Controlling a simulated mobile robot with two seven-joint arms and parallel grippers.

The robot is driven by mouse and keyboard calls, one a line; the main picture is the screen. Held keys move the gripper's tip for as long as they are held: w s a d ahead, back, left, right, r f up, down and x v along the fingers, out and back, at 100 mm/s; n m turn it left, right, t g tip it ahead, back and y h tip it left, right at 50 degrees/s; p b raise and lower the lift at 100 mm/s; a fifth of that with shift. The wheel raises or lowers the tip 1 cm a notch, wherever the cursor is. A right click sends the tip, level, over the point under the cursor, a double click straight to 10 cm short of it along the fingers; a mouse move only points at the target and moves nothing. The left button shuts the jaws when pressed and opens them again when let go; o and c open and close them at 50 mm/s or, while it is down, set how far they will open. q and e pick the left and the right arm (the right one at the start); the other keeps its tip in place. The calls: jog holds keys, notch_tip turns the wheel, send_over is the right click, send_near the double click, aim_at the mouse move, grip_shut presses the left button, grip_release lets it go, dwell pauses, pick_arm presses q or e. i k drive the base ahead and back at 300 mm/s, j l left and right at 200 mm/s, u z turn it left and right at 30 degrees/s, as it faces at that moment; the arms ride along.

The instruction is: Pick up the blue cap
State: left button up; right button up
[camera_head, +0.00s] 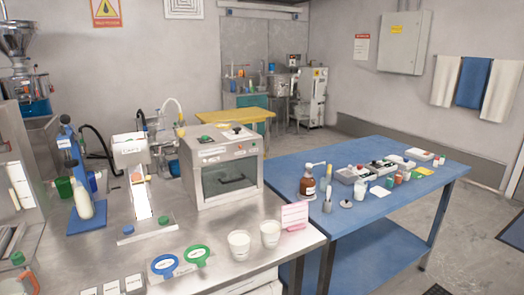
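A small round blue cap (128,230) sits on the steel counter, in front of the white dispenser-like device. A similar green cap (164,220) sits a little to its right. A blue ring (165,265) and a green ring (197,256) with pale centres lie nearer the front edge. Neither of my grippers is in view. Nothing is seen touching the blue cap.
A white dispenser-like device (130,150) and a boxy machine (222,165) stand behind the caps. Two white cups (239,245) stand at the front right. A pale bottle (82,200) stands on a blue base at left. A blue table (385,210) adjoins the counter.

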aim_at(128, 229)
jog(key=u, duration=1.25)
